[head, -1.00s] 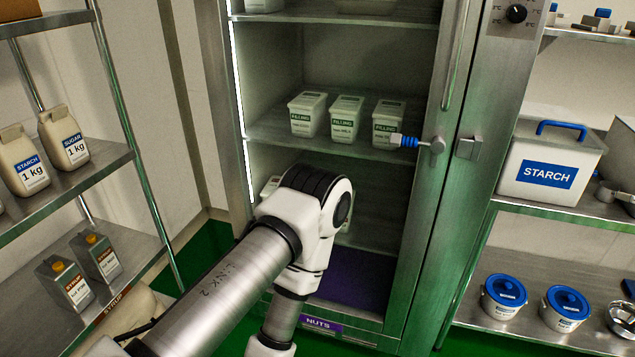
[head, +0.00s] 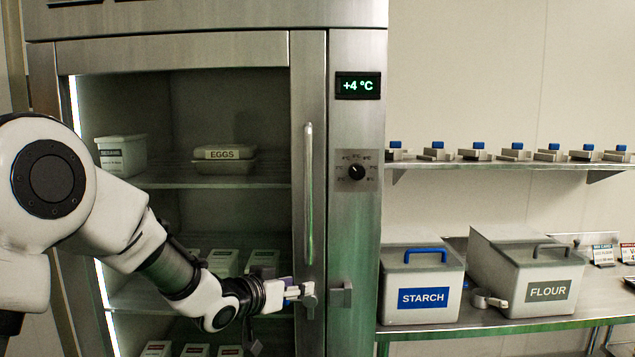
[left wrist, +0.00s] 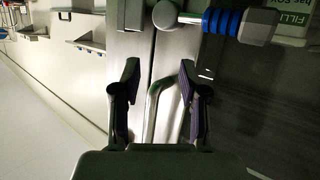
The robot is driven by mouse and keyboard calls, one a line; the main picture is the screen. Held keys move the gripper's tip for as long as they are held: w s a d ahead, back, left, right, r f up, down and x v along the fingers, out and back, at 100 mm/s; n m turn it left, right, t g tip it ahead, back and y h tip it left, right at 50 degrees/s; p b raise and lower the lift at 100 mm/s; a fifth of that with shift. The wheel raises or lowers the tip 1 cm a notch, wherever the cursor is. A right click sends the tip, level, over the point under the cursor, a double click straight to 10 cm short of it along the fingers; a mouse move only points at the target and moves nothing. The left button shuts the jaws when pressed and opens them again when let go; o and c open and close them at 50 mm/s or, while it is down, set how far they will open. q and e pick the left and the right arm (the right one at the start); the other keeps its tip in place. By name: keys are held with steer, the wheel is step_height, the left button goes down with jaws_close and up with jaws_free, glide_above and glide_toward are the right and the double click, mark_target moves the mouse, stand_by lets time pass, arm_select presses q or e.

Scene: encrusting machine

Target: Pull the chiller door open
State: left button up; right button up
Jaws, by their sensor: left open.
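The chiller (head: 355,220) stands ahead with its glass door (head: 308,90) looking shut. A long vertical bar handle (head: 308,195) runs along the door's right frame. Below it is a round metal latch knob (head: 308,296), with its mating catch (head: 342,294) on the post. My left gripper (head: 296,291) is at the latch height in front of the door. In the left wrist view my left gripper (left wrist: 159,68) is open, and the bent end of the bar handle (left wrist: 155,110) shows between its fingers; contact cannot be told. The latch's blue-ribbed grip (left wrist: 222,20) shows above. My right gripper is out of view.
Shelves behind the glass hold an egg box (head: 224,158) and filling tubs (head: 222,262). Right of the chiller, a steel counter (head: 480,328) carries a starch bin (head: 422,270) and a flour bin (head: 525,270). A wall shelf (head: 500,163) with several small blue-topped items is above.

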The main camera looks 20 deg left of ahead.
arm_select(q)
step_height(320, 180, up, 12)
steer(key=t, duration=0.2)
steer(key=m+t+h+p, duration=0.1)
steer(key=t, duration=0.1)
glide_toward(305, 176)
steer(key=x, duration=0.3)
steer(key=p+x, duration=0.2)
steer(key=x, duration=0.5)
steer(key=shift+w+d, duration=0.15)
steer(key=shift+w, duration=0.2)
jaws_close()
steer(key=shift+w, duration=0.1)
